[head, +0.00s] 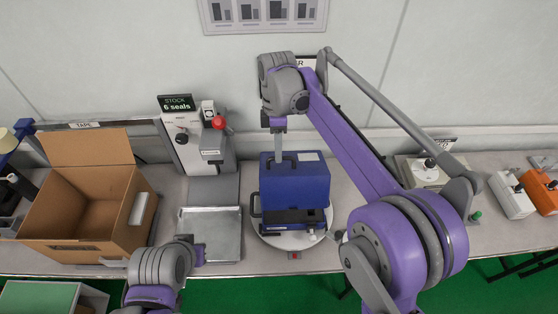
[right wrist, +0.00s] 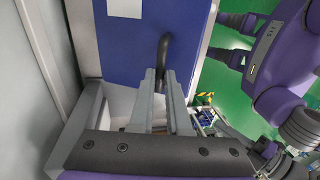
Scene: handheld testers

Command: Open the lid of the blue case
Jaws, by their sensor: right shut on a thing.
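The blue case (head: 295,187) stands on a round white turntable (head: 283,240) at the middle of the bench. Its blue part carries a pale label near the top and sits above a dark lower part (head: 290,217). In the right wrist view the gripper (right wrist: 166,76) is shut on the dark handle (right wrist: 163,48), beside the blue surface (right wrist: 132,45). My left gripper (head: 198,252) is low, near the metal tray; its fingers do not show clearly.
An open cardboard box (head: 128,220) stands at the left. A metal tray (head: 212,240) lies left of the turntable, with a seal press (head: 186,145) behind it. White and orange testers (head: 541,188) stand at the far right. My right arm spans the space right of the case.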

